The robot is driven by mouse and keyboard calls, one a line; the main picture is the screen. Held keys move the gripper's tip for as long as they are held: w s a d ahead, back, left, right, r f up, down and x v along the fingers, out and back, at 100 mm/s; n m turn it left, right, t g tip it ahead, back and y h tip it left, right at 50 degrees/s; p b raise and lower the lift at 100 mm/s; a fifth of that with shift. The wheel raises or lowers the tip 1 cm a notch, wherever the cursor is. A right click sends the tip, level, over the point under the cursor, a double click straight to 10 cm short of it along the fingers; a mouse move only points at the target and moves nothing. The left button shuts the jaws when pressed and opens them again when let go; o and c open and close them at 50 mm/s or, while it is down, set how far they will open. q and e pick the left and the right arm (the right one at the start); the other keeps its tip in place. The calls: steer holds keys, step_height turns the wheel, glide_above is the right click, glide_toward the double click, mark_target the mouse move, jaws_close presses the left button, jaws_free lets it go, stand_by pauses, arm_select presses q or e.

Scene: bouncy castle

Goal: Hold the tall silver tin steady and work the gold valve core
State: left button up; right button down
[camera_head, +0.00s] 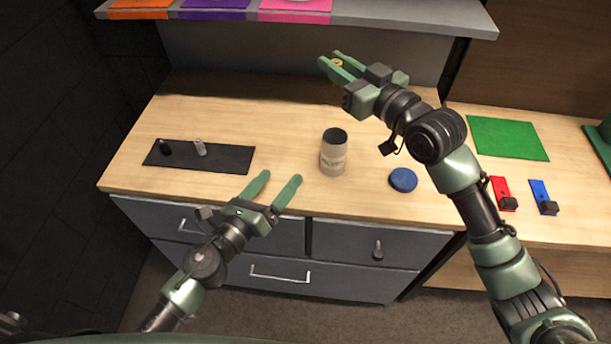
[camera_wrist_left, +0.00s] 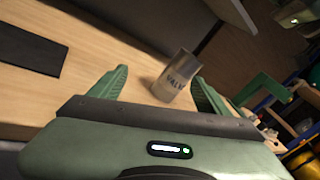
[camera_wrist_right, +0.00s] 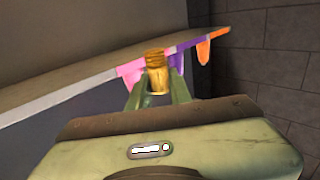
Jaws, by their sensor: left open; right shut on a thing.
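The tall silver tin (camera_head: 333,156) stands upright and open-topped on the wooden worktop, its inside dark. It also shows in the left wrist view (camera_wrist_left: 176,78), with "VALVE" lettering, beyond and between the fingers. My left gripper (camera_head: 274,186) is open and empty, in front of the tin and to its left, apart from it. My right gripper (camera_head: 335,62) is shut on the gold valve core (camera_head: 337,63), raised above the back of the worktop. In the right wrist view the gold valve core (camera_wrist_right: 156,72) stands up between the fingertips.
A blue round lid (camera_head: 403,180) lies right of the tin. A black mat (camera_head: 225,159) at the left bears a black piece and a silver piece (camera_head: 200,148). A shelf (camera_head: 410,14) overhangs the back. A green mat (camera_head: 508,139), red clip (camera_head: 502,192) and blue clip (camera_head: 543,195) lie right.

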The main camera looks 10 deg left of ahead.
mark_target(328, 152)
arm_select(q)
steer(key=d+m, duration=0.1)
steer(key=d, duration=0.1)
steer(key=w+d+m, duration=0.1)
steer(key=d+m, duration=0.1)
steer(key=d+m+h, duration=0.1)
steer(key=d+m, duration=0.1)
steer(key=shift+w+r, duration=0.25)
steer(key=shift+w, duration=0.05)
steer(key=shift+w+d+m, duration=0.3)
steer(key=shift+d+m, duration=0.05)
steer(key=shift+m, duration=0.05)
steer(key=x, duration=1.1)
steer(key=shift+w+d, duration=0.15)
steer(key=c, duration=1.5)
steer(key=shift+c, duration=0.2)
arm_select(e)
steer(key=d+f, duration=0.3)
steer(key=f, duration=0.8)
